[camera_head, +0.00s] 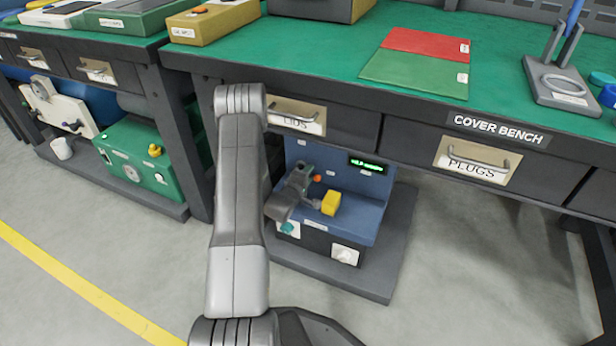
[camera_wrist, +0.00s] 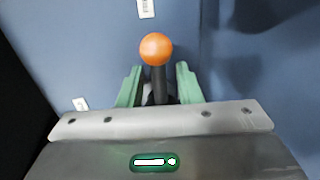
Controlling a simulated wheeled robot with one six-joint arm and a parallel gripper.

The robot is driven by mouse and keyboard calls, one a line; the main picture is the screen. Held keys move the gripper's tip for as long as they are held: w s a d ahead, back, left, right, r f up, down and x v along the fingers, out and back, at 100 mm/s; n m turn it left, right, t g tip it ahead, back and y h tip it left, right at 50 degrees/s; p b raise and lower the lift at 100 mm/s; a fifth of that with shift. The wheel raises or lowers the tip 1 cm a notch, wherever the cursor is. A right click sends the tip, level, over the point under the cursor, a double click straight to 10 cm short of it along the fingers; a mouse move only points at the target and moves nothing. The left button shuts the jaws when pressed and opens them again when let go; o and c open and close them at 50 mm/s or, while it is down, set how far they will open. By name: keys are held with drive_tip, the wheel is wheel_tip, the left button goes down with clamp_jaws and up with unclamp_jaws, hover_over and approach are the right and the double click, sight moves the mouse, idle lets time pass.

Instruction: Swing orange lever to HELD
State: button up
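The orange lever is a black shaft topped by an orange ball (camera_wrist: 157,49), standing against a blue panel (camera_wrist: 80,50) in the wrist view. My gripper (camera_wrist: 158,82) is open, with one green finger on each side of the black shaft (camera_wrist: 159,84) just below the ball. A gap shows between the shaft and each finger. In the head view the orange ball (camera_head: 317,179) is small, beside my gripper (camera_head: 301,183) at the blue machine (camera_head: 375,187) under the bench. The base of the lever is hidden. Small white tags sit on the panel, but their text is unreadable.
The machine carries a yellow block (camera_head: 331,203), a teal knob (camera_head: 287,227) and a lit green display (camera_head: 368,163). It stands on a dark low shelf (camera_head: 375,283) beneath the cover bench drawers (camera_head: 480,158). A green machine (camera_head: 140,165) stands left. Floor right of the shelf is clear.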

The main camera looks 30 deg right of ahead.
clamp_jaws()
